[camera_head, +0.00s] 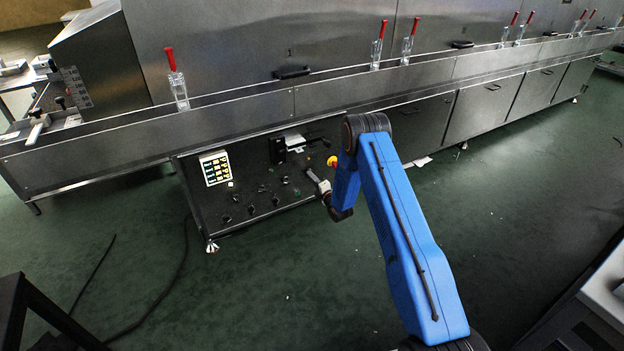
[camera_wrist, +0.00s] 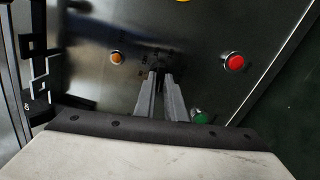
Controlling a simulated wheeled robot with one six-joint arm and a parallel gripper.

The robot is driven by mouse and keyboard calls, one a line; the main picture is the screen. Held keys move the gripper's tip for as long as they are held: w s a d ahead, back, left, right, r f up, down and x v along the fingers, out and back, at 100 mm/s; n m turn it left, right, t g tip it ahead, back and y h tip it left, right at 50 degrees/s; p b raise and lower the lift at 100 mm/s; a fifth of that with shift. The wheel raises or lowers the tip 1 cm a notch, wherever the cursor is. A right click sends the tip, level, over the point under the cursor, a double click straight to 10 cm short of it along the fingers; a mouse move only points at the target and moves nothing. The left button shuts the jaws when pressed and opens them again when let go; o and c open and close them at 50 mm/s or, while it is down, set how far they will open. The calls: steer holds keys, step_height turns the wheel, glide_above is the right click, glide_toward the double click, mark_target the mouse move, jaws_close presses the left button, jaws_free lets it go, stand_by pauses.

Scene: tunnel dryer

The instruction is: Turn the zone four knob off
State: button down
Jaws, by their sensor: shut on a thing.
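The dark control panel (camera_head: 240,200) under the dryer carries several small black knobs, one of them a knob (camera_head: 250,209) in the lower row. Their zone labels are too small to read. My gripper (camera_head: 312,177) is at the right part of this panel. In the wrist view my gripper (camera_wrist: 162,75) points at the panel, its two grey fingers close together on a small dark knob at their tips. The fingers mostly hide this knob, so I cannot tell its zone or the way it points.
In the wrist view an orange button (camera_wrist: 117,57) is left of the fingers, a red button (camera_wrist: 234,62) right, and a green button (camera_wrist: 200,117) close beside them. A lit display (camera_head: 215,168) is on the panel's left. Dark cables (camera_head: 172,285) lie on the floor.

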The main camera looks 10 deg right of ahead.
steer(key=c, duration=1.8)
jaws_free()
steer(key=v, duration=1.7)
steer(key=shift+s, duration=0.2)
